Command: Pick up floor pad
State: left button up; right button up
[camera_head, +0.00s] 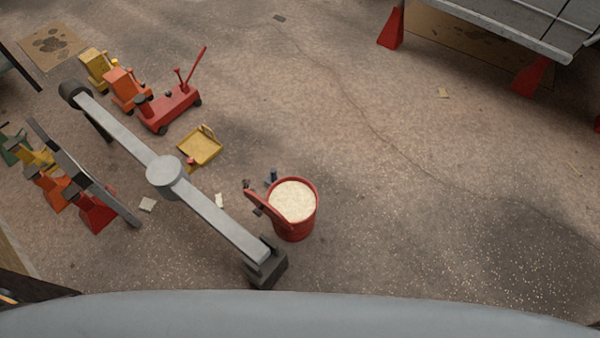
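A flat tan pad (50,46) with dark stains lies on the floor at the far top left; it looks like a floor pad. A second brown sheet (455,32) lies on the floor at the top right, partly hidden under a raised grey bench. I cannot tell which of the two is the floor pad named in the task. Neither of my grippers shows, and nothing is seen touching either sheet.
A red bucket (294,233) full of pale granules stands near a long grey bar (215,206). Red jack (172,108), yellow tray (201,149) and coloured stands (94,213) are at left. The grey bench (490,30) has red legs. The middle floor is mostly open.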

aim_at(274, 177)
jog(key=i+l+z, duration=0.2)
jog(key=z, duration=0.3)
jog(key=i+l+z, duration=0.3)
jog(key=z, duration=0.15)
jog(key=i+l+z, duration=0.1)
jog(key=i+z, duration=0.2)
jog(key=z, duration=0.2)
jog(key=i+l, duration=0.1)
jog(key=i, duration=0.6)
jog(key=i+u, duration=0.15)
jog(key=u, duration=0.3)
jog(key=i+u, duration=0.2)
jog(key=u, duration=0.2)
jog(key=i+u, duration=0.15)
jog(key=u, duration=0.3)
jog(key=i+l+u, duration=0.15)
jog(key=u, duration=0.3)
